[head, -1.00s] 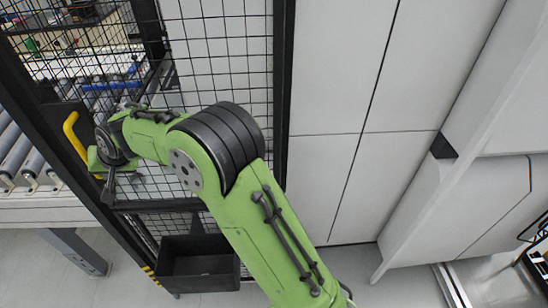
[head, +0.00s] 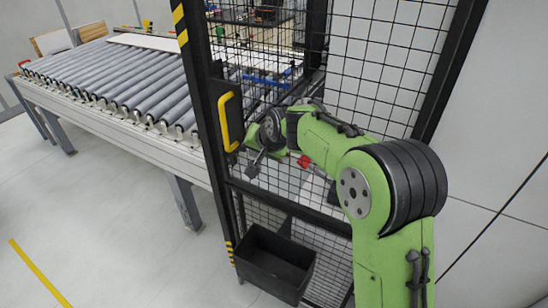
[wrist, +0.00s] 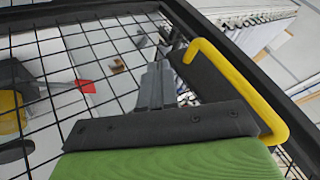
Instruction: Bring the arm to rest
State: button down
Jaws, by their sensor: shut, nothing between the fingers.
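My green arm stretches across the right half of the head view, bent at its elbow. My gripper (head: 254,165) is at its far end, in front of the black mesh gate and just right of the yellow door handle (head: 230,122). In the wrist view my gripper (wrist: 154,85) shows with its fingers together and nothing between them. The yellow handle (wrist: 235,85) is close on its right there; I cannot tell whether they touch.
The black mesh fence (head: 385,50) stands close behind my arm. A black bin (head: 275,265) hangs low on it. A roller conveyor (head: 110,75) runs at the left. The grey floor (head: 110,240) at the lower left is clear. A red object (wrist: 84,86) shows behind the mesh.

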jog(key=s+d+r+n+h, duration=0.1)
jog(key=s+d+r, duration=0.25)
jog(key=s, duration=0.45)
jog(key=s+d+r+h, duration=0.1)
jog(key=s+d+r, duration=0.1)
jog(key=s+d, duration=0.45)
jog(key=s+d+r+n+h, duration=0.1)
jog(key=s+d+r, duration=0.15)
jog(key=s, duration=0.65)
jog(key=s+d+f, duration=0.2)
jog(key=s, duration=0.4)
jog(key=s+d+f+g+h, duration=0.1)
jog(key=s+d+f, duration=0.2)
jog(key=s, duration=0.3)
jog(key=shift+s, duration=0.3)
jog(key=shift+f, duration=0.1)
